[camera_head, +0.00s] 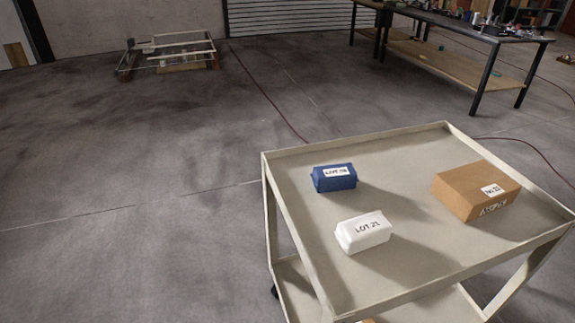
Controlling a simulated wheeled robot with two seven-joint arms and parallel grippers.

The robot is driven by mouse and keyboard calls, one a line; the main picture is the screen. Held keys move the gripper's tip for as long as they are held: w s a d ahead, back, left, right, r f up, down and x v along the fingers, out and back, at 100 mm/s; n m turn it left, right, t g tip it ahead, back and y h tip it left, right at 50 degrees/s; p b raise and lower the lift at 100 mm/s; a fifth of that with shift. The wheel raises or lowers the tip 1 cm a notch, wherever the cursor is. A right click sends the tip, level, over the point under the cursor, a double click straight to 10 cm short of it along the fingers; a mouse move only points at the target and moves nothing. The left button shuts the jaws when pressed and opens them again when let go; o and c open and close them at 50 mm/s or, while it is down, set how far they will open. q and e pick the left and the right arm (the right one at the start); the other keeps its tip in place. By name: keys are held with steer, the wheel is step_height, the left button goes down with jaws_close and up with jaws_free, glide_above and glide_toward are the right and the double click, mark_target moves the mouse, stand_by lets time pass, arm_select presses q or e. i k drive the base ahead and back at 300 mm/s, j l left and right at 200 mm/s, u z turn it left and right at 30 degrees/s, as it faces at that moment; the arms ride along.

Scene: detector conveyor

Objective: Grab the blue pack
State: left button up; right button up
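The blue pack (334,178) lies on the top shelf of a beige cart (409,146), near its left rim. It carries a white label with dark print that is too small to read surely. Nothing covers it. Neither of my grippers shows in the head view, so their state and place cannot be seen.
A white pack (364,232) marked LOT 21 lies in front of the blue pack, apart from it. A brown box (476,190) sits at the right of the shelf. A raised rim edges the cart. A workbench (455,50) stands behind; open floor lies left.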

mark_target(332, 178)
steer(key=i+j, duration=0.1)
steer(key=j, duration=0.35)
steer(key=i+j, duration=0.1)
steer(key=j, duration=0.35)
steer(key=i+j, duration=0.1)
steer(key=j, duration=0.35)
steer(key=i+j, duration=0.1)
steer(key=j, duration=0.35)
